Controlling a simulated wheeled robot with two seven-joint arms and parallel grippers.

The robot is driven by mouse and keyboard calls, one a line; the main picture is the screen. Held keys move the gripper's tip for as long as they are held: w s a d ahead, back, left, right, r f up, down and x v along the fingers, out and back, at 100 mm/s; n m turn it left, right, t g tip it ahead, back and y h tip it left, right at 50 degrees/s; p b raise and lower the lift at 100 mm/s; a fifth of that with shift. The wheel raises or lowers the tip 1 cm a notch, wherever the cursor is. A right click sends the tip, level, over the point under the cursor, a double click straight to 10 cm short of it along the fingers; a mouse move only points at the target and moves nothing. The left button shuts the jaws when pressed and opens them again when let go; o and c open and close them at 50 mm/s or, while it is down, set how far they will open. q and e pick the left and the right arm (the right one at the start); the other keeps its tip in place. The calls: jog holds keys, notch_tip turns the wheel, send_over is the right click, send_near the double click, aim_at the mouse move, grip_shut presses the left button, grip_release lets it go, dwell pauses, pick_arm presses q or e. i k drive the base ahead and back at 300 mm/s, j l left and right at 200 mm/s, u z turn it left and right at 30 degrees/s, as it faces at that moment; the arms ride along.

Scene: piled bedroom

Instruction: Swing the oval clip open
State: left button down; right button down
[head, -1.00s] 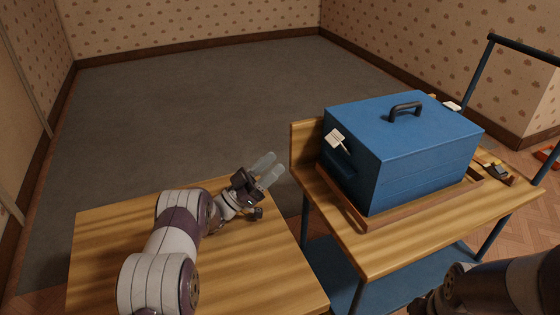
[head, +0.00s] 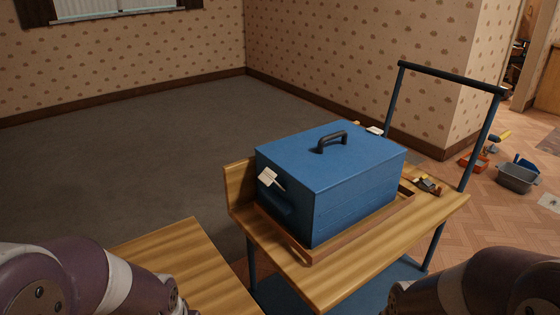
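A blue box (head: 350,205) with a dark handle (head: 331,141) on its lid stands on a wooden cart; its lid looks shut. Another small white piece (head: 374,130) shows behind the lid's far edge. I cannot make out an oval clip for certain. Only links of my left and right arms show, in the lower corners; both grippers are out of view.
Small items (head: 428,186) lie right of the box. A wooden table (head: 178,252) stands left. A grey bin (head: 517,178) is on the floor.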

aim_at(267, 176)
jog(key=i+l+z, duration=0.35)
jog(key=l, duration=0.15)
jog(key=i+l+u, duration=0.3)
jog(key=i+l, duration=0.15)
jog(key=l, duration=0.1)
